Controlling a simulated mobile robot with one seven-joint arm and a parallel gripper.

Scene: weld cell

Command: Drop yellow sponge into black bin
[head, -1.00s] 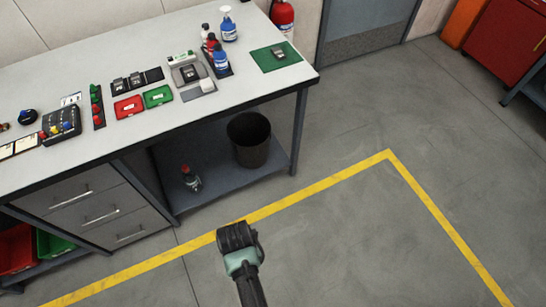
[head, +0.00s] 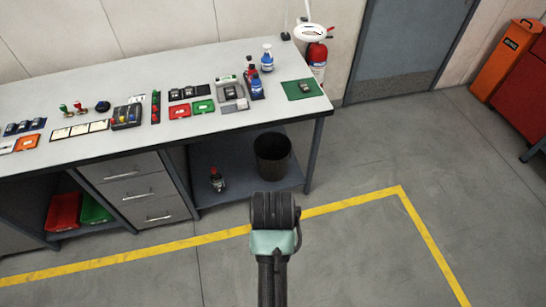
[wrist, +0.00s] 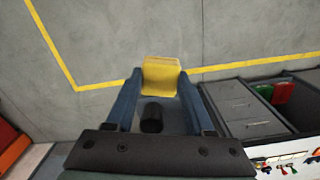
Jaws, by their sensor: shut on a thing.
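The yellow sponge (wrist: 161,76) is between the two fingertips of my gripper (wrist: 160,80) in the wrist view, held above the floor. The sponge is hidden in the head view, where the dark end of my arm shows low in the middle, in front of the workbench. The black bin (head: 272,157) stands upright on the bench's lower shelf, at its right end, with its open top facing up. A dark cylinder that looks like the bin (wrist: 152,118) shows beyond the fingers in the wrist view. The sponge is apart from the bin.
The workbench top (head: 230,122) overhangs the shelf (head: 235,180), and a bench leg (head: 315,155) stands right of the bin. A small red-capped bottle (head: 217,180) is left of it. Drawers (head: 135,190) flank the shelf. The floor in front is clear, with a yellow line (head: 345,204).

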